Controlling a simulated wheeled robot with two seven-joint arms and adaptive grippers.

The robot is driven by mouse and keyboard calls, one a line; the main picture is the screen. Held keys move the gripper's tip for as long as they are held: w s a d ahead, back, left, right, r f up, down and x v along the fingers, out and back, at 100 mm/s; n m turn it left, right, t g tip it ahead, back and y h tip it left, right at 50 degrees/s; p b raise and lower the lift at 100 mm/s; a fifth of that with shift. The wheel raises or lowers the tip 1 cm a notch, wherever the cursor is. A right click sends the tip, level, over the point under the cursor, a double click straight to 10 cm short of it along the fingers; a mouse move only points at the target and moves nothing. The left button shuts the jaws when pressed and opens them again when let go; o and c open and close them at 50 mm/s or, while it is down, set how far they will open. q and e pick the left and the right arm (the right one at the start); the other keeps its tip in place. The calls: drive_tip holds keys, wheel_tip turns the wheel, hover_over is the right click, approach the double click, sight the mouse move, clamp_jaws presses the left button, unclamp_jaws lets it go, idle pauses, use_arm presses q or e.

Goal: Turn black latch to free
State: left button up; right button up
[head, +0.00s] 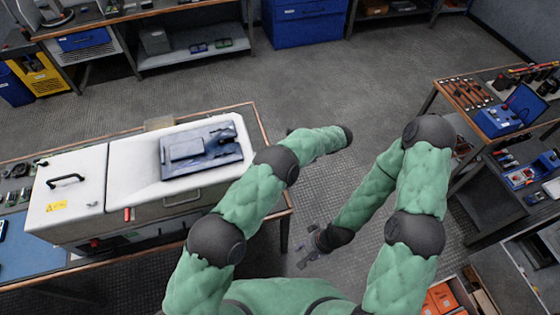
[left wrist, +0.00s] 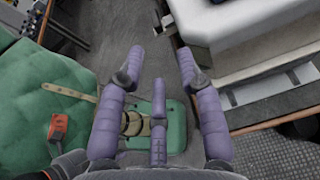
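The white-topped cabinet (head: 75,190) stands on a bench at the left in the head view. It carries a black handle (head: 66,181), a small red part (head: 127,214) on its front edge and a blue-grey panel (head: 202,148) on top. I cannot make out which part is the black latch. My left gripper (left wrist: 160,62) has its purple fingers spread and empty, beside the cabinet's pale edge (left wrist: 240,28) in the left wrist view. My right gripper (head: 308,253) hangs low over the floor, right of the bench, apart from the cabinet; its fingers look spread and empty.
A bench (head: 460,88) with tools and a blue case (head: 500,122) stands at the right. Blue drawers (head: 303,22) and shelves line the back. The grey floor (head: 330,75) between them is clear. An orange box (head: 440,298) is at the bottom right.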

use_arm(q)
drive_tip(key=shift+w+d+r+p, duration=0.15)
drive_tip(key=shift+d+p, duration=0.15)
drive_tip(key=shift+p, duration=0.55)
drive_tip(key=shift+s+d+r+p, duration=0.1)
drive_tip(key=shift+d+p, duration=0.2)
drive_tip(key=shift+p, duration=0.55)
drive_tip(key=shift+w, duration=0.1)
